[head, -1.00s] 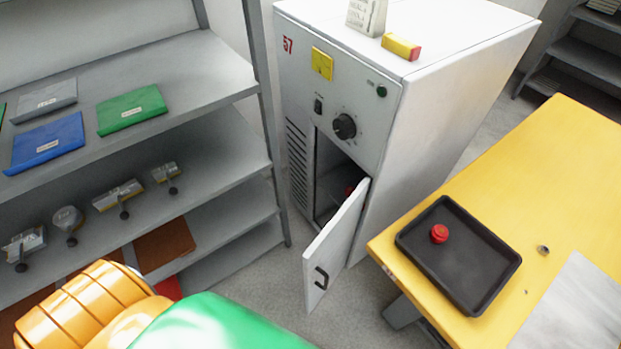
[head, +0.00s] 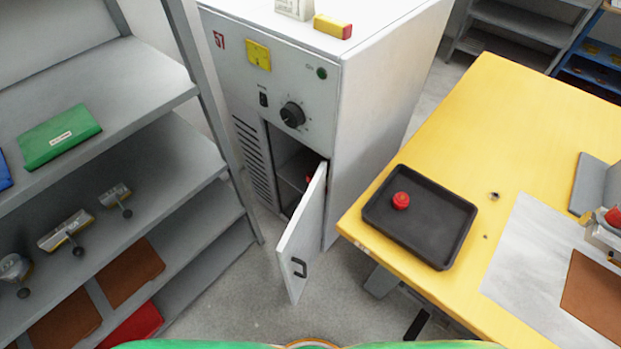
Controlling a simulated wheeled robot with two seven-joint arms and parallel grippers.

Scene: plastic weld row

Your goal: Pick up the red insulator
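A small round red insulator (head: 401,201) sits in the upper left part of a black tray (head: 436,254) on the yellow table (head: 500,110). Another red object (head: 309,178) shows partly inside the grey cabinet (head: 390,110), mostly hidden by the cabinet's half-open door (head: 303,235). I cannot tell what it is. Neither of my grippers shows in the head view. Nothing is touching the red insulator in the tray.
Grey shelves (head: 110,75) on the left hold a green folder (head: 60,136) and several metal tools. The open door sticks out between shelves and table. A grey sheet (head: 535,270) and a device with a red top (head: 613,217) are at the table's right. Some floor (head: 225,290) is clear.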

